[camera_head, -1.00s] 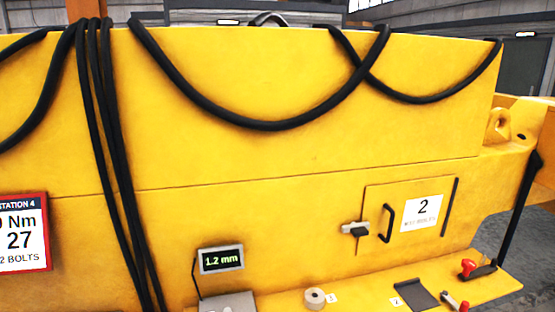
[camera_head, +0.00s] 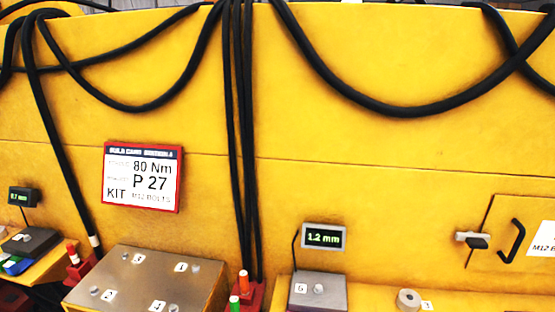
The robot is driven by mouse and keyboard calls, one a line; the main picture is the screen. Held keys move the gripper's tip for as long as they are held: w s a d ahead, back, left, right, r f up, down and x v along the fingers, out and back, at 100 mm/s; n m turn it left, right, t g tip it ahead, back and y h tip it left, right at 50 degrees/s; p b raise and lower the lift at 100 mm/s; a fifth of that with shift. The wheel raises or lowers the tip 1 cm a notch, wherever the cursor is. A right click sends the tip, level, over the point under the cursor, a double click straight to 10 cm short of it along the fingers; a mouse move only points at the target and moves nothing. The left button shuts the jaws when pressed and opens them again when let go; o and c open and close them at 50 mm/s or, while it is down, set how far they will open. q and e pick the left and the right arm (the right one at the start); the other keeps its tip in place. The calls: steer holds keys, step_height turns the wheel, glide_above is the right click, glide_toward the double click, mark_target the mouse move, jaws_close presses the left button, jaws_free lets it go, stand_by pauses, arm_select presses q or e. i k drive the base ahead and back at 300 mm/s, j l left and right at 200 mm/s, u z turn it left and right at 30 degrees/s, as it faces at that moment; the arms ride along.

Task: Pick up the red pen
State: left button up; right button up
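A thin orange-red upright piece, possibly a pen (camera_head: 243,279), stands in a small red holder (camera_head: 256,294) at the bottom centre, right of the metal plate. A green-topped piece (camera_head: 234,302) stands beside it, cut by the bottom edge. A second red holder (camera_head: 82,269) at the plate's left has orange-red tops (camera_head: 72,250) in it. They are too small to tell for certain which is the red pen. Neither of my grippers is in view.
A metal plate (camera_head: 140,278) with numbered labels lies between the holders. A grey gauge box (camera_head: 318,293) with a "1.2 mm" display (camera_head: 324,237) and a tape roll (camera_head: 408,299) are to the right. Black cables (camera_head: 243,150) hang down the yellow casting (camera_head: 380,175). A sign (camera_head: 142,178) is on it.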

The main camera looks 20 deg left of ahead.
mark_target(75, 258)
steer(key=u, duration=2.1)
